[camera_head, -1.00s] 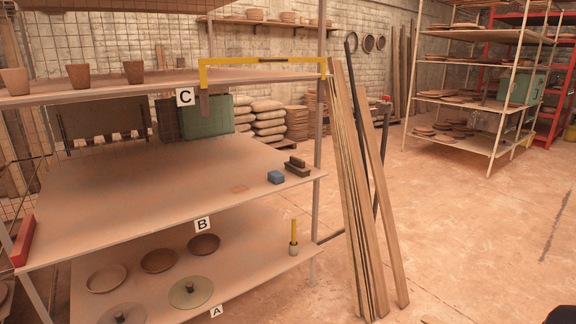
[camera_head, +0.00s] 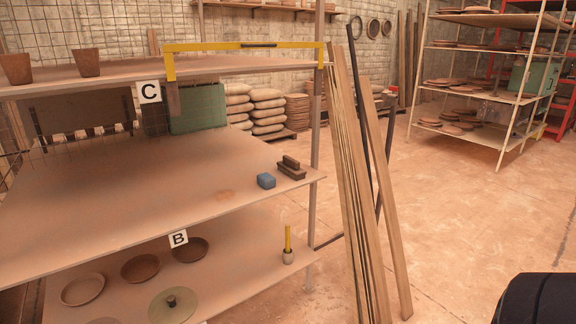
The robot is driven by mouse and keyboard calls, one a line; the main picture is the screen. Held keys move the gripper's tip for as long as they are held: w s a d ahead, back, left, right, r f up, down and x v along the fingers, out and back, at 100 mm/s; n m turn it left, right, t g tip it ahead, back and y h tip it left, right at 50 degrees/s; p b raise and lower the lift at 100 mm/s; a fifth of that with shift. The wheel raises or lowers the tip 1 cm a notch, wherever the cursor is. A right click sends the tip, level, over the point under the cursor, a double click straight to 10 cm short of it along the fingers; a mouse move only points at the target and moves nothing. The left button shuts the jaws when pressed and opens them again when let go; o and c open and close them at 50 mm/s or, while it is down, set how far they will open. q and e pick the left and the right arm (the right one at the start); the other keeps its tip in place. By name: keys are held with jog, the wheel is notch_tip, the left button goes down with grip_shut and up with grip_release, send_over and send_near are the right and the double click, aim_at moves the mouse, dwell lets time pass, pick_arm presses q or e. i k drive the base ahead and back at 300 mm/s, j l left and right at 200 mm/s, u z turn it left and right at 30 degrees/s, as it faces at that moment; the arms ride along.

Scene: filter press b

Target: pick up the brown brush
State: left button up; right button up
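The brown brush (camera_head: 291,168) lies on the middle shelf (camera_head: 130,200), marked B, near its right end. It looks like a dark brown block with a raised handle on top. No gripper shows in the view. A dark rounded shape fills the lower right corner; it is probably part of my own body.
Long wooden planks (camera_head: 357,200) lean upright just right of the shelf's end post (camera_head: 315,130). A yellow frame (camera_head: 240,46) stands at the top shelf's edge. Bowls (camera_head: 140,268) and a yellow-handled tool (camera_head: 288,245) are on the lower shelf. Floor is open to the right.

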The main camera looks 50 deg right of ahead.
aim_at(289, 167)
jog(key=i+l, duration=0.15)
jog(key=l, duration=0.25)
jog(key=i+l, duration=0.15)
jog(key=l, duration=0.3)
jog(key=i+l, duration=0.1)
jog(key=l, duration=0.3)
jog(key=i+l+u, duration=0.1)
jog(key=l, duration=0.3)
jog(key=i, duration=0.05)
